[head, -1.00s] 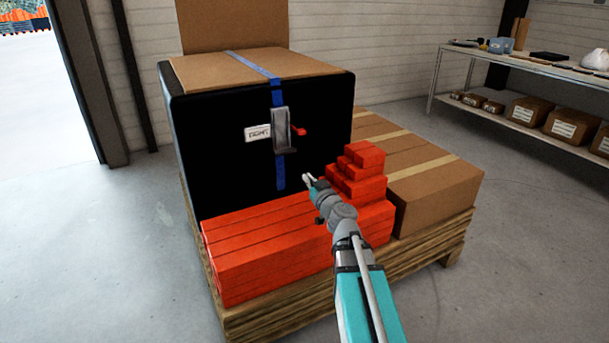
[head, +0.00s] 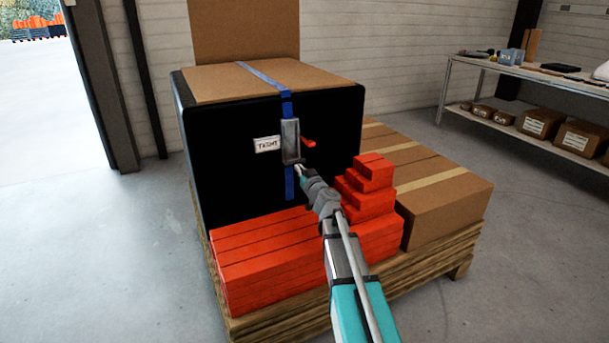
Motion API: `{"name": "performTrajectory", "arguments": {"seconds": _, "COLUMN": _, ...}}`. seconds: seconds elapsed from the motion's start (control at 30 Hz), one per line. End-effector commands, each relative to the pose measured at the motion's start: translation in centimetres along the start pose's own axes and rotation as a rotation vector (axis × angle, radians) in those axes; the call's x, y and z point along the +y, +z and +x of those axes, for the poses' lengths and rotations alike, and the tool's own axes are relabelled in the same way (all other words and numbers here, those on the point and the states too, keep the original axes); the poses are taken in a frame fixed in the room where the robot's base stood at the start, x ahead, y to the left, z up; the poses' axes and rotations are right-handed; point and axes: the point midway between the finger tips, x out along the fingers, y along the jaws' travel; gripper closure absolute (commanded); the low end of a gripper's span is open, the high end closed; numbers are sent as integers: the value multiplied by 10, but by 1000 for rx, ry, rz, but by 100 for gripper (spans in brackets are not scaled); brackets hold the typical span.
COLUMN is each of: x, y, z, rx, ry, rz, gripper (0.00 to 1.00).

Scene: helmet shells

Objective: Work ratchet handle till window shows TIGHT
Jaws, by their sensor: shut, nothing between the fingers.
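The grey ratchet handle (head: 291,138) sits on a blue strap (head: 289,182) on the front of a large black box (head: 230,160). A small white window (head: 267,144) is just left of the handle and appears to read TIGHT, though the letters are small. A red lever (head: 308,142) sticks out to the right of the handle. My gripper (head: 299,170) is shut and empty, its tip at the handle's lower end. I cannot tell whether it touches the handle.
Red blocks (head: 265,250) lie stacked on the wooden pallet (head: 430,265) in front of the black box, rising in steps on the right. Cardboard boxes (head: 440,200) fill the pallet's right side. A shelf (head: 520,72) stands at the back right. Floor to the left is clear.

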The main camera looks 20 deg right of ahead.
Motion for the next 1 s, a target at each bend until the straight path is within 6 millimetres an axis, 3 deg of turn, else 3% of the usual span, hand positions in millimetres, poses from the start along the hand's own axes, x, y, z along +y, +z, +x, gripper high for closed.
{"name": "performTrajectory", "arguments": {"seconds": 1.0, "x": 0, "y": 8, "z": 25, "rx": -1, "ry": 0, "rz": -1, "gripper": 100}}
